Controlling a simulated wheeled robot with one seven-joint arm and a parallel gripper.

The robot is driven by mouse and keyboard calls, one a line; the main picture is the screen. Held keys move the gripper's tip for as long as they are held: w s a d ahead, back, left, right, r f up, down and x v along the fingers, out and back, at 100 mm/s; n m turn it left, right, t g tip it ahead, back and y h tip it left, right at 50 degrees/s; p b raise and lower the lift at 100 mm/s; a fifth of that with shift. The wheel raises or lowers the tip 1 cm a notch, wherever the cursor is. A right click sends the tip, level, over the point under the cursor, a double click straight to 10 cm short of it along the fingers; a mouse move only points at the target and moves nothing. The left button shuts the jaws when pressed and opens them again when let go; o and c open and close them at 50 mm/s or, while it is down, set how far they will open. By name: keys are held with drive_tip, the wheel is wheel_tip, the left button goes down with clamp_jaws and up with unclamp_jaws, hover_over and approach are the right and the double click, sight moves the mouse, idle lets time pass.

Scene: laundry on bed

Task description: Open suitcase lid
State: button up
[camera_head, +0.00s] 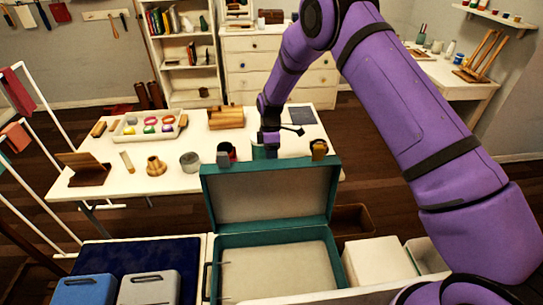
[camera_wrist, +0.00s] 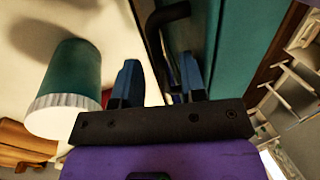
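The teal suitcase (camera_head: 213,270) is in the lower middle of the head view. Its lid (camera_head: 270,190) stands up steeply from the hinge side, and the pale inside of lid and base shows. My gripper (camera_wrist: 159,62) is at the far side of the lid's top edge in the head view, where its fingers are hard to make out. In the wrist view the two blue fingers are spread apart. The lid's edge and black handle (camera_wrist: 166,16) show between and beyond the fingers, with the teal lid face (camera_wrist: 228,45) to the right. I cannot tell whether either finger touches it.
A white table (camera_head: 115,182) behind the lid holds several small items, including a wooden block set (camera_head: 226,117) and a tray (camera_head: 150,125). A teal cylinder with a pale ribbed rim (camera_wrist: 68,75) is close left of my fingers.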

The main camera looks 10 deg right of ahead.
sight(273, 163)
drive_tip(key=shift+s+f, duration=0.1)
drive_tip(key=shift+f, duration=0.1)
clamp_jaws()
drive_tip(key=shift+s, duration=0.1)
drive_tip(key=s, duration=0.2)
drive_tip(key=s+r, duration=0.1)
drive_tip(key=s, duration=0.2)
drive_tip(key=shift+s+r, duration=0.35)
unclamp_jaws()
